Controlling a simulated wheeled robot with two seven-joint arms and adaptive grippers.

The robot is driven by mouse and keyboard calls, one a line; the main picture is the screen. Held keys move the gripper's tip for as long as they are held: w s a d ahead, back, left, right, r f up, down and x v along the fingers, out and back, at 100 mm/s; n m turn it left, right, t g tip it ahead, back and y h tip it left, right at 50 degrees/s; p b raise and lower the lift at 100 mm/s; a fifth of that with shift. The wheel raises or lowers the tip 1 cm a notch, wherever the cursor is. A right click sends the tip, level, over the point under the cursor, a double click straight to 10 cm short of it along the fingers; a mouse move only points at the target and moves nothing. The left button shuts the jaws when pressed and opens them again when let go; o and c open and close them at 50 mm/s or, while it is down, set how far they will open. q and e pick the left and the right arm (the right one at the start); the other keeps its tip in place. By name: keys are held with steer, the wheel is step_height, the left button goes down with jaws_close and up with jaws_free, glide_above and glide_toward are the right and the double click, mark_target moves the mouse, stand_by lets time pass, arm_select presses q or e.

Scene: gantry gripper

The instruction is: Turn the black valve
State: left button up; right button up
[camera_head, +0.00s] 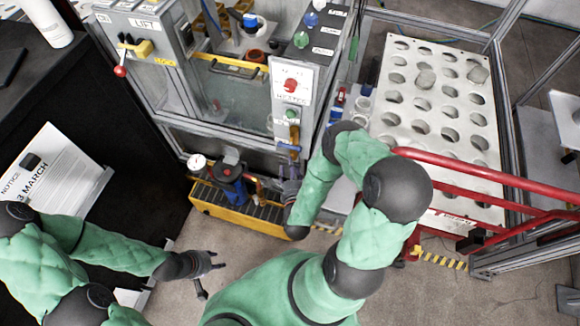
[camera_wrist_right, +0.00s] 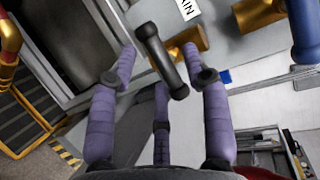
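The black valve handle (camera_wrist_right: 162,62) is a short dark bar with thick ends on a brass fitting (camera_wrist_right: 190,41) in the right wrist view. My right gripper (camera_wrist_right: 160,55) is open, with its purple fingers spread on either side of the bar. I cannot tell whether any finger touches it. In the head view, my right gripper (camera_head: 290,183) is at the lower front of the machine, and I cannot make out the black handle there. My left gripper (camera_head: 210,276) is open and empty above the floor, well away from the machine.
A yellow tray (camera_head: 215,208) with a blue container (camera_head: 230,182) stands left of my right gripper. A blue handle (camera_wrist_right: 306,35) and another brass fitting (camera_wrist_right: 258,14) are close by. Red rails (camera_head: 480,178) and a perforated white panel (camera_head: 437,135) stand to the right.

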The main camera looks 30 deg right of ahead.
jaws_close()
steer(key=shift+w+a+r+n+g+h+p, duration=0.1)
steer(key=shift+n+g+h+p, duration=0.2)
steer(key=shift+n+g+p, duration=0.65)
steer(key=shift+s+d+r+n+g+h+p, duration=0.25)
steer(key=shift+n+g+p, duration=0.35)
steer(key=shift+n+p, duration=0.6)
steer(key=shift+w+a+n+g+h+p, duration=0.3)
steer(key=shift+n+g+p, duration=0.5)
steer(key=shift+n, duration=0.55)
